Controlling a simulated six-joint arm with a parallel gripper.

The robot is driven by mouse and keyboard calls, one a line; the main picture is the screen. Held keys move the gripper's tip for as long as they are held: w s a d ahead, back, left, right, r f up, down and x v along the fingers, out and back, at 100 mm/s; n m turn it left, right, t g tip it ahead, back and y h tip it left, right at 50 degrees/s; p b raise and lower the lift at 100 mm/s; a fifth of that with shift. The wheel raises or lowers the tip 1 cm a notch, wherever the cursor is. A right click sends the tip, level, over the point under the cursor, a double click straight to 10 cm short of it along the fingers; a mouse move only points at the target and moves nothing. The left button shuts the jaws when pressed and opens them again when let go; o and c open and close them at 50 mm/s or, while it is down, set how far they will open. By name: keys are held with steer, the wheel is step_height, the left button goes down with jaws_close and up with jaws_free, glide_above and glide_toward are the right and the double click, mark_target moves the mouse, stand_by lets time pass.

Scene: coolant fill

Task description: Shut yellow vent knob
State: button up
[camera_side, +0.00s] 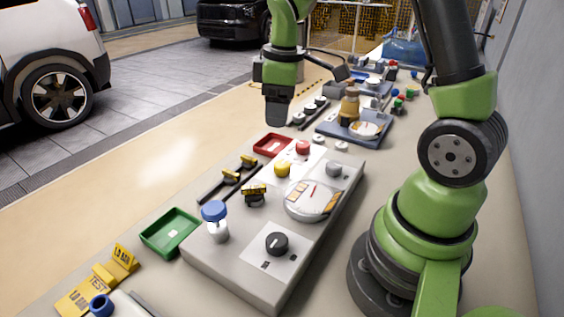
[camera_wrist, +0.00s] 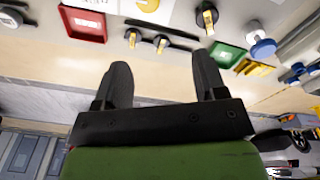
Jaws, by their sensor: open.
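The yellow vent knob (camera_side: 282,169) sits on a white panel on the grey console (camera_side: 222,255), left of the round gauge. In the wrist view a yellow round knob (camera_wrist: 148,5) shows at the top edge, partly cut off. My gripper (camera_side: 278,112) hangs in the air above and beyond the console, well apart from the knob. In the wrist view my gripper (camera_wrist: 162,78) is open and empty, with its two dark fingers apart. The knob's exact turn position is too small to tell.

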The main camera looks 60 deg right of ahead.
steer(key=n+g, duration=0.1)
steer(key=n, duration=0.1)
glide_toward(282, 164)
step_height(282, 164, down, 10)
steer(key=shift+w+r, duration=0.1)
steer(key=shift+r, duration=0.05)
steer(key=c, duration=0.9)
